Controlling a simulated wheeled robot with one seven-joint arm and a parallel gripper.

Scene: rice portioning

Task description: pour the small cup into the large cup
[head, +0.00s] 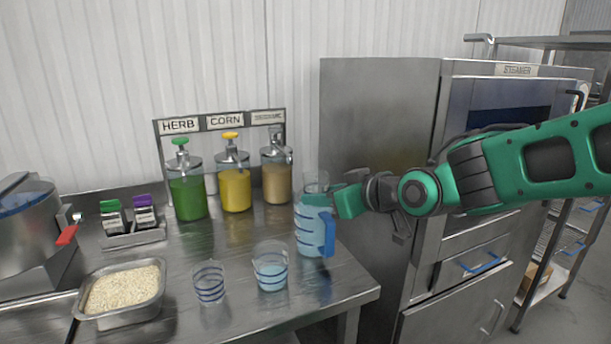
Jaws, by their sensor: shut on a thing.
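Two clear cups with blue bands stand upright on the steel counter: a smaller cup (209,284) and, to its right, a larger cup (270,267). The larger one looks pale blue in its lower part; I cannot tell whether the smaller one holds anything. My gripper (322,199) is behind and to the right of both cups, apart from them. A pale blue jug (309,235) with a blue handle is directly below.
Herb, corn and a third pump dispenser (235,188) stand at the back. A rice tray (122,290) and a cooker (32,230) with a red handle are at left. A small packet rack (132,222) is behind the tray. A steamer cabinet (385,170) borders the counter's right.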

